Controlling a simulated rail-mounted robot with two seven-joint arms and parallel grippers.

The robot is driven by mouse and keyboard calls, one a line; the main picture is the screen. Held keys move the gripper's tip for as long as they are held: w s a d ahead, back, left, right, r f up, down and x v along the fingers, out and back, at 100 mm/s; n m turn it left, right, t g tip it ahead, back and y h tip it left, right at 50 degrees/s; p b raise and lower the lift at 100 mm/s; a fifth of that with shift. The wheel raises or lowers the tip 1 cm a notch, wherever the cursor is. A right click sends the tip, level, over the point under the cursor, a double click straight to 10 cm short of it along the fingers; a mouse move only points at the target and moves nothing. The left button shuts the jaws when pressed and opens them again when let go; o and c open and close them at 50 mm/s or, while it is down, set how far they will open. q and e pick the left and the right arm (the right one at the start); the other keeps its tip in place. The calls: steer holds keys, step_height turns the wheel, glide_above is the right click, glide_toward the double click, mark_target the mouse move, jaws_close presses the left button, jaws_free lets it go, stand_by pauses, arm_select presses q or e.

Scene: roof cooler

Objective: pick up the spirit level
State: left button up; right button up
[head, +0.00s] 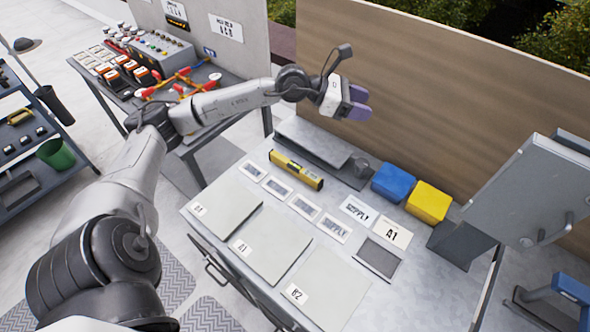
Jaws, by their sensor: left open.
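The spirit level is a yellow bar (296,169) with dark marks, lying on the grey workbench (300,237) near its back left, just in front of a raised grey ledge. My left gripper (358,102) has purple fingertips and is open. It is held up in the air behind and to the right of the level, apart from it, with nothing seen between its fingers. My left arm reaches in from the lower left. My right gripper is not in view.
A blue box (393,183) and a yellow box (428,202) stand right of the level. Labelled plates and cards lie in front. A grey cabinet (530,190) stands at the right. A wooden wall (430,80) rises behind. A control table (150,60) stands at the upper left.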

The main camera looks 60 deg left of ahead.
arm_select(q)
steer(key=s+a+f+m+g+y, duration=0.35)
steer(key=a+f+g, duration=0.2)
steer(key=f, duration=0.35)
steer(key=m+g+y, duration=0.3)
steer(key=g+y, duration=0.1)
steer(key=g, duration=0.3)
glide_above(295, 165)
step_height(295, 165, down, 3)
steer(key=f, duration=0.5)
steer(key=f+b, duration=0.1)
steer(key=f, duration=0.2)
steer(key=shift+s+a+f, duration=0.15)
steer(key=shift+s+a, duration=0.05)
steer(key=shift+a, duration=0.15)
steer(key=f, duration=0.2)
steer(key=d+f, duration=0.1)
steer(key=f, duration=0.1)
steer(key=shift+w+b, duration=0.15)
steer(key=shift+b, duration=0.25)
steer(key=shift+a+f, duration=0.1)
steer(key=shift+f, duration=0.6)
steer(key=shift+c, duration=0.4)
jaws_close()
